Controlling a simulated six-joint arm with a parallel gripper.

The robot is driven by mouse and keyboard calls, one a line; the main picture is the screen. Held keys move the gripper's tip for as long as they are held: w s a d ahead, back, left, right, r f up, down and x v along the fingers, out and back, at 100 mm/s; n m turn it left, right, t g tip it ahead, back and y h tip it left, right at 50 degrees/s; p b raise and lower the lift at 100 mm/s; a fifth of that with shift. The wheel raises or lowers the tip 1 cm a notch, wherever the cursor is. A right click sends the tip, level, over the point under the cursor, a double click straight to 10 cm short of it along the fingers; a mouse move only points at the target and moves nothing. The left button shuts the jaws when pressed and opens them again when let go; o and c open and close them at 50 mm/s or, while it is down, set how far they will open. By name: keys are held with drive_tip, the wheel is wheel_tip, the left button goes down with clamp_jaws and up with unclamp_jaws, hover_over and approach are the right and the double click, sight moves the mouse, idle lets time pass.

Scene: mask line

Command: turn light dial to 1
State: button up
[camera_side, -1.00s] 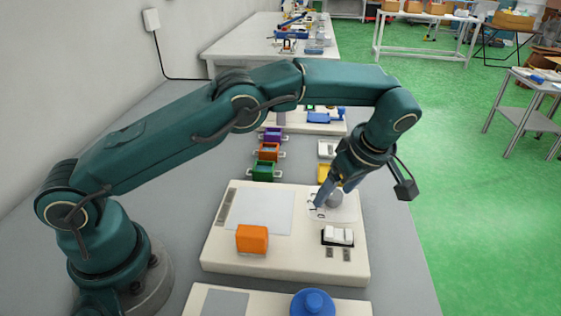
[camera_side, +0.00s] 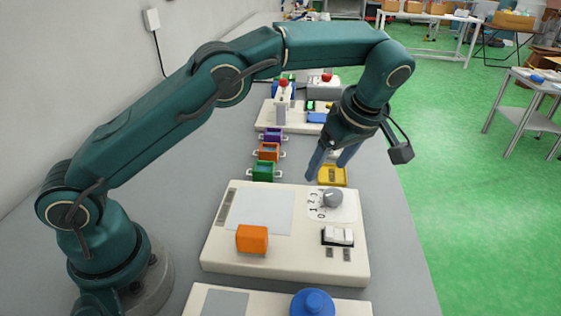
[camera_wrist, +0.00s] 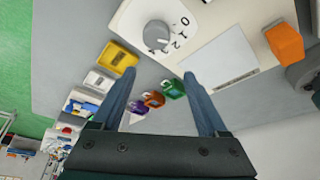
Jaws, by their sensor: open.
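The grey light dial (camera_side: 332,197) sits on a white round-cornered plate at the far right of the cream board (camera_side: 220,262), with printed numbers beside it. In the wrist view the dial (camera_wrist: 156,34) shows a pale mark on the number side, roughly toward 2 or 3; the exact number is hard to tell. My gripper (camera_side: 327,166) is open and empty, above and beyond the dial, not touching it. In the wrist view my gripper (camera_wrist: 158,75) has its fingers spread wide, with the dial ahead of the gap.
An orange block (camera_side: 252,239) and a white rocker switch (camera_side: 338,236) are on the same board. A yellow tray (camera_side: 333,175) lies just behind it. Green (camera_side: 263,171), orange and purple bins line up to the left. A blue knob (camera_side: 312,303) stands in front.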

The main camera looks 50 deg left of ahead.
drive_tip(key=s+a+r, duration=0.2)
drive_tip(key=a+r, duration=0.3)
drive_tip(key=a, duration=0.4)
drive_tip(key=shift+s+r, duration=0.35)
drive_tip(key=s+r+m+t+h, duration=0.1)
drive_tip(key=s+r+m+t, duration=0.2)
drive_tip(key=s+r, duration=0.55)
drive_tip(key=s+d+f+m+t+h, duration=0.2)
drive_tip(key=s+d+f+m, duration=0.3)
drive_tip(key=m, duration=0.8)
drive_tip(key=s+f+h, duration=0.1)
drive_tip(key=s+f, duration=0.2)
drive_tip(key=s, duration=0.1)
drive_tip(key=shift+s+d+f, duration=0.2)
drive_tip(key=shift+s, duration=0.1)
